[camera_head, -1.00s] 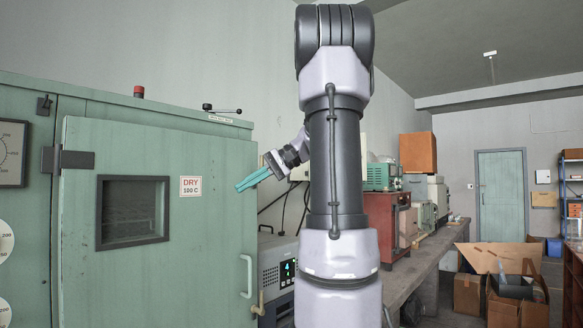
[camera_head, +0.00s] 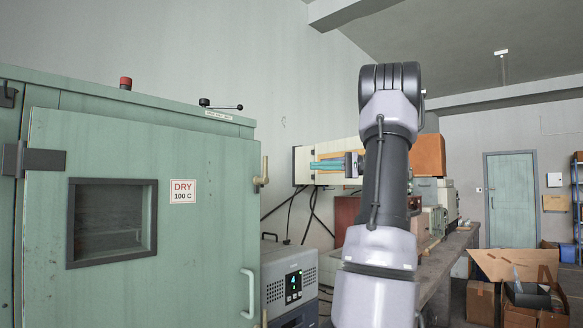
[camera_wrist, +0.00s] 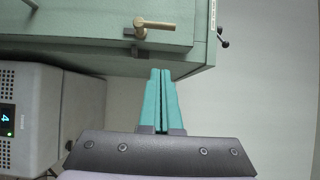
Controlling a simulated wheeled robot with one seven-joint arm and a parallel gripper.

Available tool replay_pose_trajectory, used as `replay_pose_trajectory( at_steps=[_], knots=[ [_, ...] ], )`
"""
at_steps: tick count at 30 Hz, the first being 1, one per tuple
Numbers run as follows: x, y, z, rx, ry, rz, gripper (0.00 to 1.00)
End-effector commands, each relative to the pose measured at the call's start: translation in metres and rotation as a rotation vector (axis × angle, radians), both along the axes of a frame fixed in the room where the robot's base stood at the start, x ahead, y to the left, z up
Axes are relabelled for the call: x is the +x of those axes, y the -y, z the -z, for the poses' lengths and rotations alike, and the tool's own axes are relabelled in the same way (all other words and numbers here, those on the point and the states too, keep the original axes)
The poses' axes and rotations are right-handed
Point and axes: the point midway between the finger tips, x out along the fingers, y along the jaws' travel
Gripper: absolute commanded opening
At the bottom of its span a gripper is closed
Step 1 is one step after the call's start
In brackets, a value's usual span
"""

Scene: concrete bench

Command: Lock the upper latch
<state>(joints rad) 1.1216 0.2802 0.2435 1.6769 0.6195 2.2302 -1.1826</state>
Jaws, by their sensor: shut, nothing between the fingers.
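The upper latch (camera_head: 261,172) is a small beige lever at the upper right edge of the green oven door (camera_head: 215,245). Its handle points upward. In the wrist view the latch (camera_wrist: 145,26) sits near the top, its handle pointing right along the cabinet edge. My gripper (camera_head: 312,165) has teal fingers that point left toward the latch, at about its height in the head view, with a gap between. In the wrist view my gripper (camera_wrist: 161,71) is shut and empty, its tips below the latch and apart from it.
A grey box with a digital display (camera_head: 290,285) stands right of the oven, below my gripper. A black-knobbed lever (camera_head: 220,105) is on the oven's top. A pale door handle (camera_head: 248,293) is low on the door. A bench (camera_head: 440,265) with equipment runs behind my arm.

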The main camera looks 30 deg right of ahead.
Motion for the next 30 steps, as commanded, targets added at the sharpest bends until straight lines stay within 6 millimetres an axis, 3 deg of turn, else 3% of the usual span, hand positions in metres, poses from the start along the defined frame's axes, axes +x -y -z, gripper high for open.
replay_pose_trajectory(
  at_steps=[15, 21, 30],
  knots=[
    [0.057, -0.079, 0.0, -0.001, 0.0, -0.004, 0.0],
    [0.052, -0.107, 0.0, 0.0, -0.001, -0.001, 0.0],
    [0.051, -0.118, 0.0, 0.0, -0.001, 0.0, 0.0]
  ],
)
